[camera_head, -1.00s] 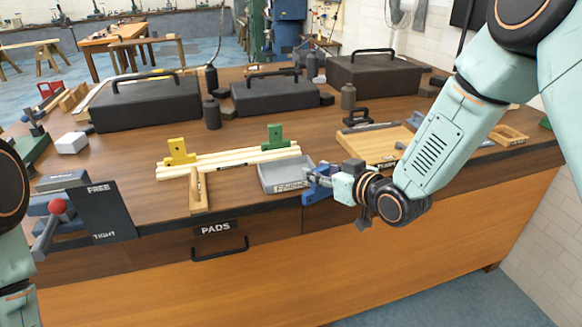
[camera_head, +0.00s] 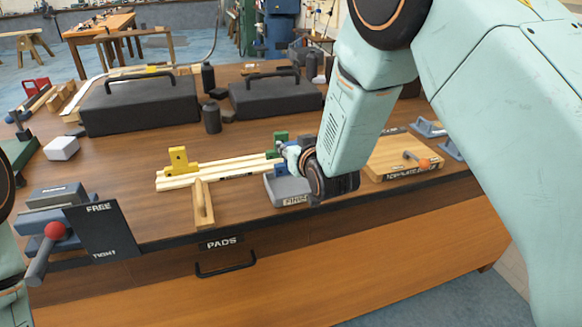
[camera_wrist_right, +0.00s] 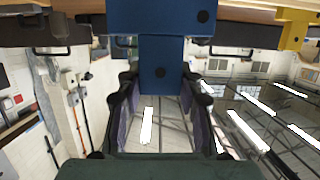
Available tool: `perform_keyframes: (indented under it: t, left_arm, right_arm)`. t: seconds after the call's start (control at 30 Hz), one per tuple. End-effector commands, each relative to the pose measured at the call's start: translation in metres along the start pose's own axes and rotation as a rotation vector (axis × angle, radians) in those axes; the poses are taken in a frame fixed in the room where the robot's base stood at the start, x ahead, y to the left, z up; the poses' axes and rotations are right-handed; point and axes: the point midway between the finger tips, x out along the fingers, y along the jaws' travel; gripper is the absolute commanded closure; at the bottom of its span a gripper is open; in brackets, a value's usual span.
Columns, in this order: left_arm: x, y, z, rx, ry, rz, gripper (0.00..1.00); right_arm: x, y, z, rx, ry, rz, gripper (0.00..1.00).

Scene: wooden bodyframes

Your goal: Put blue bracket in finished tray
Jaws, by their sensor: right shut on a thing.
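The blue bracket (camera_head: 281,171) is in my right gripper (camera_head: 287,158), over the back of the grey finished tray (camera_head: 288,190). The tray's front label is partly hidden by my right wrist. I cannot tell whether the bracket touches the tray. Only a part of my left arm shows at the left edge; its gripper is out of view.
A wooden frame (camera_head: 222,170) carries a yellow bracket (camera_head: 178,161) and a green bracket (camera_head: 280,139) close behind my gripper. A wooden board (camera_head: 392,160) with an orange-handled tool lies right of the tray. Black cases (camera_head: 140,104) stand behind. A vise (camera_head: 50,215) is at left.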

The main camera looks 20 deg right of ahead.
Motion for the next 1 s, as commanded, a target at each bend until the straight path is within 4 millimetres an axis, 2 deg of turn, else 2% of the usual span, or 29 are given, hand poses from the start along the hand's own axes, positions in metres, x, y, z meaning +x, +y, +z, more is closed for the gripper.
perform_keyframes:
  t: [0.23,0.43,0.77,0.8,1.0]
  left_arm:
    - [0.001,0.0,0.0,0.003,0.0,0.0,0.46]
    - [0.003,0.0,0.0,0.001,0.0,0.0,0.46]
    - [0.005,0.0,0.0,0.002,0.0,0.0,0.46]
    - [0.005,0.0,0.0,0.002,0.0,0.0,0.46]
    - [0.004,0.0,0.0,0.002,0.0,0.0,0.46]
  right_arm:
    - [0.006,0.001,0.018,0.002,0.002,0.002,1.0]
    - [0.016,0.0,0.043,0.002,0.001,0.001,1.0]
    - [0.018,0.001,0.045,0.002,0.004,0.002,1.0]
    - [0.018,0.001,0.047,0.002,0.001,0.002,0.63]
    - [0.018,0.0,0.046,0.002,0.001,0.001,0.46]
